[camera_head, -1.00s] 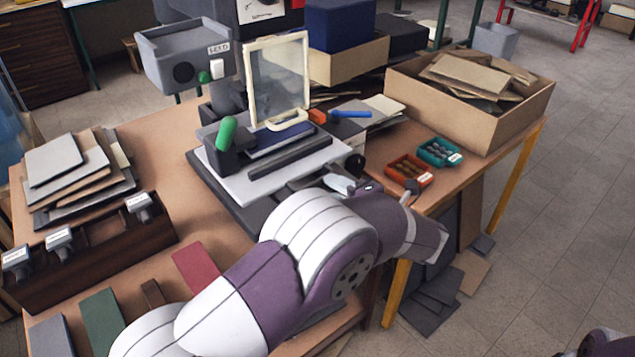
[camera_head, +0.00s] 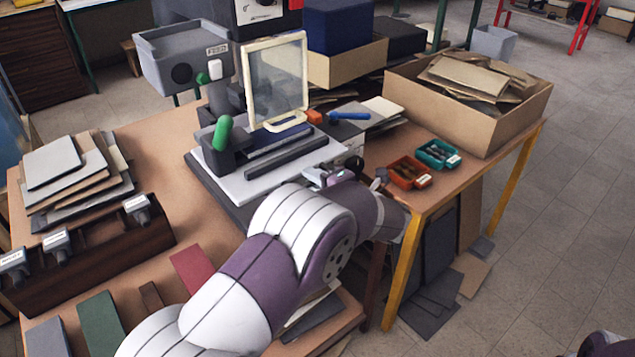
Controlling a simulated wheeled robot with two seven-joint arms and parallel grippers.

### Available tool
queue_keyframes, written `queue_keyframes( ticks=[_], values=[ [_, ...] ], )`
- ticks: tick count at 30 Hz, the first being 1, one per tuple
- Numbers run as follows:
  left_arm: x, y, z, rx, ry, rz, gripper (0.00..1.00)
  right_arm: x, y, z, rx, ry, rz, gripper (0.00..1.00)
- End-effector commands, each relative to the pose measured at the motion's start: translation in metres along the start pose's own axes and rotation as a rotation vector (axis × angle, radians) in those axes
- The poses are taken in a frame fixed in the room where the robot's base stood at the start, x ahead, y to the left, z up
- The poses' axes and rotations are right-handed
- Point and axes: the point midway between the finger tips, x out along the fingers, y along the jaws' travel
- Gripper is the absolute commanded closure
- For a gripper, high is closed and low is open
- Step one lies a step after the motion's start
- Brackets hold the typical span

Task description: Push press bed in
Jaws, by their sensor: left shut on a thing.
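The press bed (camera_head: 262,182) is a light grey flat plate under the press, with a dark bar and a dark block with a green handle (camera_head: 223,133) on it. A cream-framed clear panel (camera_head: 276,80) stands upright behind the bar. My left gripper (camera_head: 328,177) is at the bed's right front edge, largely hidden by my own purple and white arm. It is shut at that edge, apparently on the bed; the exact contact is hidden. My right gripper is out of view; only a bit of my right arm shows at the bottom right corner.
Small orange (camera_head: 408,172) and teal (camera_head: 438,154) trays lie right of the press. A cardboard box (camera_head: 490,120) of scraps stands behind them. A stack of boards (camera_head: 65,165) and a dark wooden rack (camera_head: 95,252) are at left. Some tabletop between rack and press is clear.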

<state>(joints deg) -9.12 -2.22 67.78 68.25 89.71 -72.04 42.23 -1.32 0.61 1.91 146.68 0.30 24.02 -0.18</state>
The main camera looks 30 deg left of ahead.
Motion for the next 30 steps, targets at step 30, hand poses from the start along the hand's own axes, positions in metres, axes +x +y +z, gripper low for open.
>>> queue_keyframes(
  ticks=[30],
  values=[
    [0.011, 0.009, 0.001, -0.001, -0.004, 0.001, 0.64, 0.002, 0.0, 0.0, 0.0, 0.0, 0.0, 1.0]
  ],
)
